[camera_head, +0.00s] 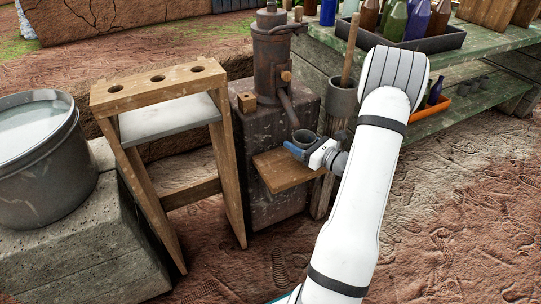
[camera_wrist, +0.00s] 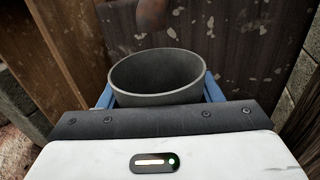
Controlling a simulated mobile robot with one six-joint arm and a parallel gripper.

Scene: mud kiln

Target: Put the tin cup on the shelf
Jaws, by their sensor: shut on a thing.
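The grey tin cup (camera_head: 304,138) is between the blue fingers of my gripper (camera_head: 296,149). In the wrist view the cup (camera_wrist: 158,76) is upright with its open mouth showing, and the blue fingers of my gripper (camera_wrist: 158,96) press on both its sides. In the head view the cup is over or at the small wooden ledge (camera_head: 286,173), below the spout of the rusty metal boiler (camera_head: 272,55). I cannot tell whether its base touches the ledge.
A wooden stand with holes (camera_head: 158,82) is left of the boiler's block. A bucket of pale liquid (camera_head: 38,150) sits on a stone block at the left. A crate of bottles (camera_head: 412,38) and an orange tray (camera_head: 432,108) are on the shelf unit. A tall grey pot (camera_head: 341,103) with a stick stands near my arm.

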